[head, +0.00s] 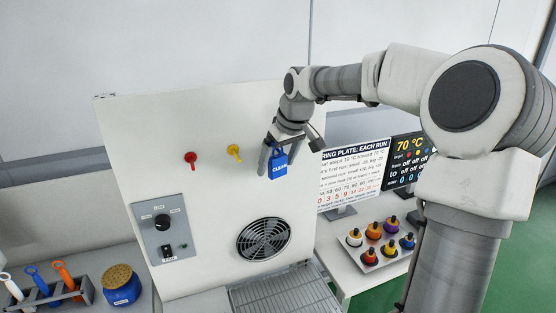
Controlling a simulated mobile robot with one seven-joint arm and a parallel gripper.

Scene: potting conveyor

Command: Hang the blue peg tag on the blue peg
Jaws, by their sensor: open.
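The blue peg tag (279,167), with white lettering, is upright in front of the white panel, to the right of the yellow peg. My gripper (290,152) is open around the upper part of the tag, with one finger to its left and the other to its right. The blue peg is not visible; the tag and gripper cover that part of the panel. I cannot see the contact between tag and peg.
A red peg (191,157) and a yellow peg (235,151) stick out of the panel (135,130). Below are a control box (164,229), a round fan grille (263,239) and a slatted tray (285,295). A bottle tray (372,262) and signs stand at right; a tool rack (68,290) at left.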

